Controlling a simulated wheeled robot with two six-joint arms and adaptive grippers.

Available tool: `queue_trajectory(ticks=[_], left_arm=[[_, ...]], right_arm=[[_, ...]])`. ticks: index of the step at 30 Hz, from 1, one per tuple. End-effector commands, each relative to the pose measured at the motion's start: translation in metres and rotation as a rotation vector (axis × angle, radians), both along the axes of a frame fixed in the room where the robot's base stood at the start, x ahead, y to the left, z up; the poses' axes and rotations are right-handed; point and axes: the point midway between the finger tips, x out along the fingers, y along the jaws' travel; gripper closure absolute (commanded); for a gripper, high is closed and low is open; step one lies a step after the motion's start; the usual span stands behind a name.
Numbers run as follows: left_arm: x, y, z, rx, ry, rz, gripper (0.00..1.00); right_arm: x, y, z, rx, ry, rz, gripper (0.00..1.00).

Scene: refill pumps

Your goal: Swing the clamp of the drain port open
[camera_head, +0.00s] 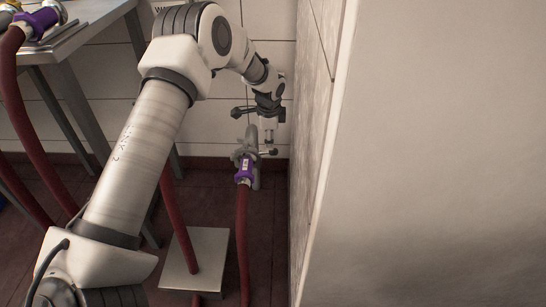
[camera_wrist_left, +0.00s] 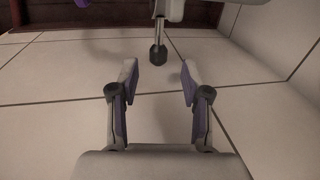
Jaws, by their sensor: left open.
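The drain port (camera_head: 250,148) is a grey metal fitting low by the tiled wall. A purple labelled collar (camera_head: 243,170) and a red hose (camera_head: 242,225) hang below it. A thin metal rod with a dark knob (camera_head: 271,152) sticks out beside the fitting; it looks like the clamp's handle. In the left wrist view this rod and knob (camera_wrist_left: 158,52) point down toward the gap between my fingers, just beyond the fingertips. My left gripper (camera_wrist_left: 158,77) is open and empty. In the head view it is small and close above the port. My right gripper is not in view.
A steel table (camera_head: 75,48) with a purple-collared fitting (camera_head: 40,20) stands at the left. A pale wall edge (camera_head: 330,150) runs close on the right of the port. A metal plate (camera_head: 197,258) lies on the dark tiled floor, with red hoses around it.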

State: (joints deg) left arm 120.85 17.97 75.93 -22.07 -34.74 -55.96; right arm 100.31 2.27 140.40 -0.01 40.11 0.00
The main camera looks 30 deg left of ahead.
Motion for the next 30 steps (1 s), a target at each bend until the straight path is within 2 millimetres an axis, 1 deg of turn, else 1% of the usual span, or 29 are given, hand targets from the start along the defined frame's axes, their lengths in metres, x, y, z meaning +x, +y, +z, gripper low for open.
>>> queue_trajectory(ticks=[1, 3, 6, 8, 12, 18, 20, 21, 22, 23, 28, 30], left_arm=[[0.000, 0.001, -0.015, 0.000, 0.004, 0.000, 0.53], [0.003, 0.002, -0.030, 0.000, 0.004, 0.000, 0.53], [0.006, 0.004, -0.048, -0.001, 0.003, 0.002, 0.53], [0.007, 0.005, -0.056, -0.001, 0.002, 0.002, 0.53], [0.009, 0.006, -0.063, -0.001, 0.001, 0.001, 0.53], [0.009, 0.006, -0.062, -0.001, 0.001, 0.002, 0.53], [0.009, 0.006, -0.062, -0.001, 0.001, 0.002, 0.74], [0.009, 0.006, -0.062, -0.001, 0.001, 0.002, 0.88], [0.009, 0.006, -0.062, -0.001, 0.001, 0.002, 0.99], [0.009, 0.006, -0.062, -0.001, 0.001, 0.002, 1.00], [0.009, 0.006, -0.062, -0.004, 0.001, 0.003, 1.00], [0.008, 0.007, -0.058, -0.020, -0.007, 0.005, 1.00]], right_arm=[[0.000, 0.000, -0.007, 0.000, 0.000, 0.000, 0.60], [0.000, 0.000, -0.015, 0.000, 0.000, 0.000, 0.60], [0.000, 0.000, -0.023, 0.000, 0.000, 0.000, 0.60], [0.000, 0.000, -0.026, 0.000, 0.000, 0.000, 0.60], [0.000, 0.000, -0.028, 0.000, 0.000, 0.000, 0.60], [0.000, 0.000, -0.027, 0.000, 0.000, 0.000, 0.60], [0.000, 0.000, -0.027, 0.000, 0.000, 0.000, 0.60], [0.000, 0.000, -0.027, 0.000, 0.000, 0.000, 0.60], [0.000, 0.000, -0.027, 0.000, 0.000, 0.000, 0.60], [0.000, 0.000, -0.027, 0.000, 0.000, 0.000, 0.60], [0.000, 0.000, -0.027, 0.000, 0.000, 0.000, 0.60], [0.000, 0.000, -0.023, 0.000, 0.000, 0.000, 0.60]])
